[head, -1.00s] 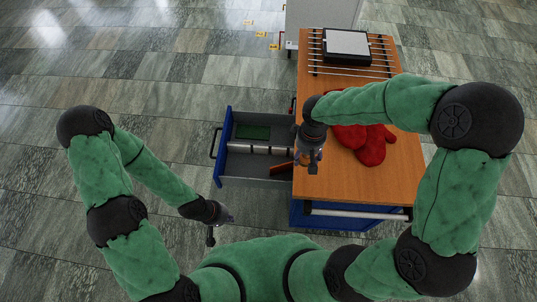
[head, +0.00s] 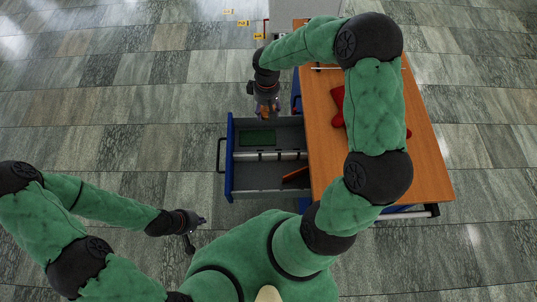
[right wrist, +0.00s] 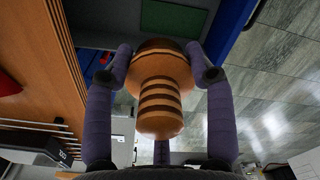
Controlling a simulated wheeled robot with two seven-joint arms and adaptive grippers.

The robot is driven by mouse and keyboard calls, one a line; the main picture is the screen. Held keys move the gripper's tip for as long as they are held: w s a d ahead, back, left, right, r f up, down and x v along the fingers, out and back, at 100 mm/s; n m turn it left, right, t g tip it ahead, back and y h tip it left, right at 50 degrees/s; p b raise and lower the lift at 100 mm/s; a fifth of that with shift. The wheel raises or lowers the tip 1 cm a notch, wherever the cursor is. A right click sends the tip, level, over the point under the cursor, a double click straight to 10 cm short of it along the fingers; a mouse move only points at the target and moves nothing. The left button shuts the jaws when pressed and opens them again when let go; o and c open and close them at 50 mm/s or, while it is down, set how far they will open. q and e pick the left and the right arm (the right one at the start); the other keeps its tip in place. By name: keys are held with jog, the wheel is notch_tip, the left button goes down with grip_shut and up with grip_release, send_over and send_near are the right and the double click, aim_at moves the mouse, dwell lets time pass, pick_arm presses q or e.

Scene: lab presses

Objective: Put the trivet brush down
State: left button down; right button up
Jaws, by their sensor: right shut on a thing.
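The trivet brush (right wrist: 160,95), a round wooden piece with dark rings, is between the fingers of my right gripper in the right wrist view. My right gripper (head: 266,108) is shut on it and holds it near the far end of the open drawer (head: 232,160), left of the workbench. The brush is too small to make out clearly in the head view, and its underside is hidden. My left gripper (head: 190,232) hangs empty over the floor at the lower left; its finger opening is unclear.
The drawer holds a green flat piece (head: 257,138), a divider (head: 270,156) and a brown item (head: 295,174). The wooden workbench top (head: 425,160) carries red mitts (head: 338,106), partly behind my right arm. The front part of the drawer has bare floor.

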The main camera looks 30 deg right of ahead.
jog(key=s+d+f+n+b, duration=0.1)
jog(key=d+f+n+b, duration=0.15)
jog(key=d+f, duration=0.5)
jog(key=b, duration=0.5)
send_over(286, 139)
notch_tip(286, 139, down, 12)
jog(key=shift+w+r, duration=0.1)
jog(key=shift+f+b, duration=0.9)
jog(key=shift+f, duration=1.55)
jog(key=shift+f, duration=0.1)
jog(key=o, duration=1.2)
notch_tip(286, 139, up, 12)
jog(key=p, duration=0.4)
